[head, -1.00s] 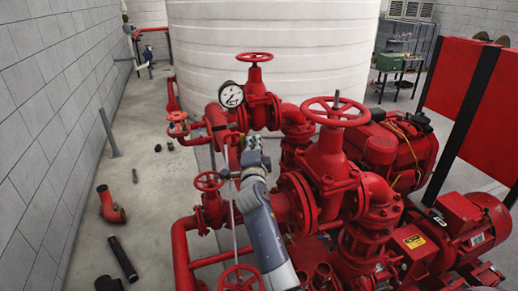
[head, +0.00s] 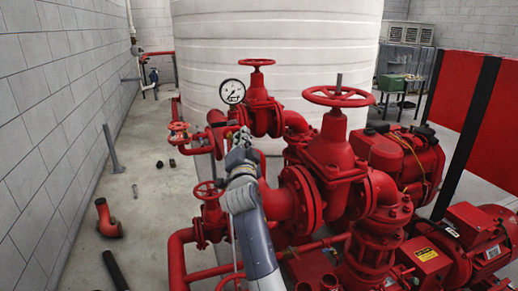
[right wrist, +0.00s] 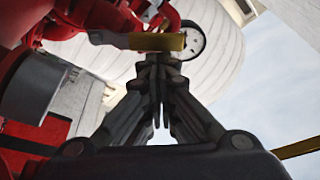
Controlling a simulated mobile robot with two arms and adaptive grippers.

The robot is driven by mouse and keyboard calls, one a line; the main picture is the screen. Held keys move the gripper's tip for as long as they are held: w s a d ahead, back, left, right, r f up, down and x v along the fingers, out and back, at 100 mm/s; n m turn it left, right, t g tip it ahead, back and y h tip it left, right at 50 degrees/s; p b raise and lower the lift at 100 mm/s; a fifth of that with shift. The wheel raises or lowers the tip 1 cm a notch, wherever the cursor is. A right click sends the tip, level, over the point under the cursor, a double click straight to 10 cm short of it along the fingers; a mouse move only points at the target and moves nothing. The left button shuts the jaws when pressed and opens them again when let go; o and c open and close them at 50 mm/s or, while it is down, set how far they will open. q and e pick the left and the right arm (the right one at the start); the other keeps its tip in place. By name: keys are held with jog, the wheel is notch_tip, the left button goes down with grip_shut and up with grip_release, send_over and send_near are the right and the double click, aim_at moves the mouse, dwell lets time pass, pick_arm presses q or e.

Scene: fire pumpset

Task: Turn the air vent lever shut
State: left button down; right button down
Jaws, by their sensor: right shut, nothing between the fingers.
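A lever with a yellow handle (right wrist: 158,42) shows in the right wrist view, lying across the picture just beyond my fingertips, beside the round white gauge (right wrist: 188,40). I take it to be the air vent lever. My right gripper (right wrist: 160,62) is shut and empty, its fingertips close below the lever; I cannot tell whether they touch it. In the head view my right gripper (head: 241,136) is near the red pipe below the gauge (head: 232,92), and the lever is too small or hidden to make out there. My left gripper is not in view.
Red valves with handwheels (head: 337,96) and pipes crowd the right of my arm. A small handwheel (head: 208,190) stands close on its left. A large white tank (head: 275,40) is behind. The floor at left is mostly open, with loose pipe pieces (head: 107,220).

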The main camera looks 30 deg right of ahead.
jog(key=shift+w+a+f+n+t+y+b, duration=0.15)
jog(key=shift+a+f+n+t+y+b, duration=0.4)
jog(key=shift+n, duration=1.5)
jog(key=shift+w+a+f+n+t+y+b, duration=0.2)
jog(key=shift+a+f+n+y, duration=0.6)
jog(key=shift+n, duration=1.3)
jog(key=shift+w+a+f+n+t+y+b, duration=0.2)
jog(key=shift+a+f+n+t+y, duration=0.5)
jog(key=shift+n, duration=1.35)
jog(key=shift+d+r, duration=0.2)
jog(key=shift+r, duration=0.1)
